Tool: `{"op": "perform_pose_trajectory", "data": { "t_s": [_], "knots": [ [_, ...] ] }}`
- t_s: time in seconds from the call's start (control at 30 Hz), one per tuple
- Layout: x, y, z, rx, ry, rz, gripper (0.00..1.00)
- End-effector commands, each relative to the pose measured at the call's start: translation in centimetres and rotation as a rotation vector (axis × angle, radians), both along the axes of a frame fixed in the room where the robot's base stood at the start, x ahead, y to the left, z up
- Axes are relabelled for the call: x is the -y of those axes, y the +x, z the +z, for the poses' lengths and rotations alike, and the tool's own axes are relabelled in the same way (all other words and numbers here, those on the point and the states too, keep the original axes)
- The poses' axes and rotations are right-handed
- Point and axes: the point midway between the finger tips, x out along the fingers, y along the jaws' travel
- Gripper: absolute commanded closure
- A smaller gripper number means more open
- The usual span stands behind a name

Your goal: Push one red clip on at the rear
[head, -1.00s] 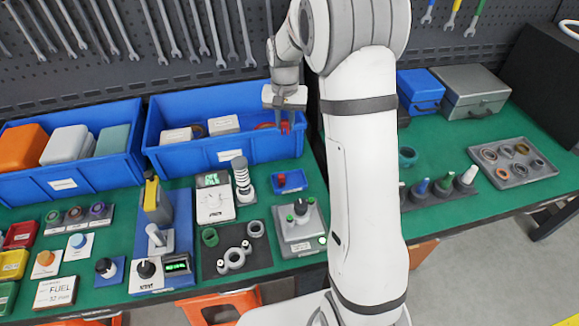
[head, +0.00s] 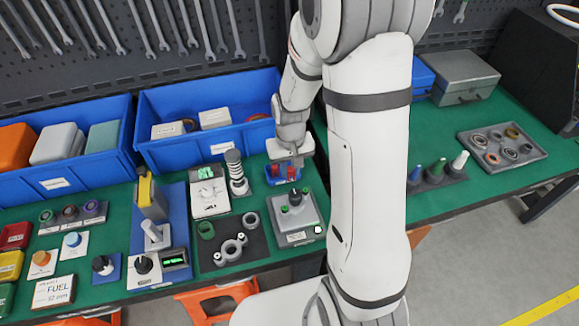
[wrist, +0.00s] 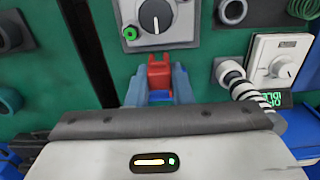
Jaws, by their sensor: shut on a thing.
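A red clip (wrist: 159,72) stands between the two blue-grey fingers of my gripper (wrist: 158,88) in the wrist view. The gripper is shut on it. In the head view my gripper (head: 290,160) points down over a small blue tray (head: 282,182), behind the grey unit with a black knob (head: 296,209). Two red patches show under the gripper at the tray. The hand hides much of the tray, and I cannot tell whether the clip touches it. A blue patch shows just below the clip in the wrist view.
A striped black-and-white post (head: 236,170) and a white dial box (head: 209,190) stand close to the left. A large blue bin (head: 190,148) lies behind. A dark mat with rings (head: 228,238) is at the front left. The green bench (head: 440,215) has free room on the right.

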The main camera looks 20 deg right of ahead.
Motion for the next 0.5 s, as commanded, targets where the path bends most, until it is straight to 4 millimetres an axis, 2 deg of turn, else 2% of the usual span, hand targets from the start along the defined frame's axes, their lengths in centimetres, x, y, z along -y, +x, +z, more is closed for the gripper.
{"op": "perform_pose_trajectory", "data": {
  "t_s": [0.27, 0.5],
  "knots": [
    [0.0, -0.3, -1.7, 0.000, 0.000, 0.008, 0.99],
    [-0.1, -0.3, -4.2, 0.000, 0.000, 0.007, 0.99]
  ]
}}
